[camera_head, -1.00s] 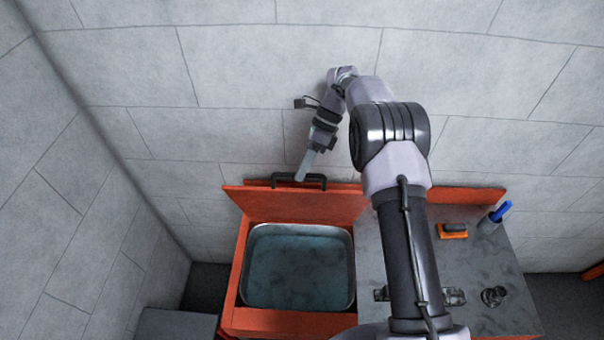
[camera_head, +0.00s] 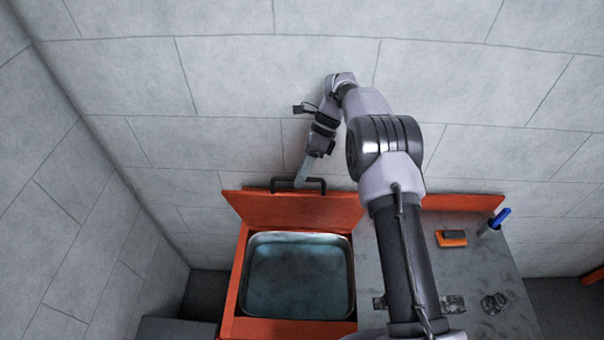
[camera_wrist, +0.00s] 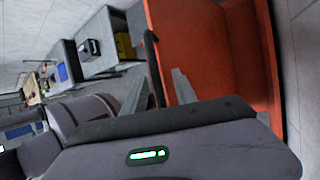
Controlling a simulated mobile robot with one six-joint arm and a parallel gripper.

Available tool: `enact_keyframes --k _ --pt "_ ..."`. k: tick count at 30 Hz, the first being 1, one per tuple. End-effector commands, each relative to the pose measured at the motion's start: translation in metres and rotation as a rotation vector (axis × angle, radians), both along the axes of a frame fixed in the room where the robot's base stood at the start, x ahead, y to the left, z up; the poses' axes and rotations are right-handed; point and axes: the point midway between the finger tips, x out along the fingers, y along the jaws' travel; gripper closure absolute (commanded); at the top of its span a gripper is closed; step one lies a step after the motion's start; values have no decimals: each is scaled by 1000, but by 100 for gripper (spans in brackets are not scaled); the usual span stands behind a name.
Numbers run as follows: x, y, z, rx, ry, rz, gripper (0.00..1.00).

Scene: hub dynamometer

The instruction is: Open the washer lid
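The orange-red washer lid (camera_head: 300,210) stands raised at the back of the washer, leaning toward the wall. The basin (camera_head: 300,275) below it is uncovered and shows bluish liquid. A dark bar handle (camera_head: 282,181) is on the lid's upper edge. My gripper (camera_head: 302,181) is at this handle, reaching down from above. In the wrist view the lid (camera_wrist: 200,50) fills the right side. The dark handle (camera_wrist: 151,55) runs between the two spread grey fingers of my gripper (camera_wrist: 158,92). I cannot tell whether either finger touches it.
A grey worktop (camera_head: 470,270) adjoins the basin on the right. It bears an orange and black block (camera_head: 452,238), a cup with a blue item (camera_head: 499,219) and a dark round fitting (camera_head: 494,303). Tiled walls (camera_head: 230,80) stand close behind and at left.

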Motion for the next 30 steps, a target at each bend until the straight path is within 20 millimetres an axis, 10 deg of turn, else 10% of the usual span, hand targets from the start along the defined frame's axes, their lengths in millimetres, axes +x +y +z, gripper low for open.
enact_keyframes --k 15,30 --pt "29 -26 60 -1 1 1 66" --pt "32 -30 60 -1 -1 -1 66"
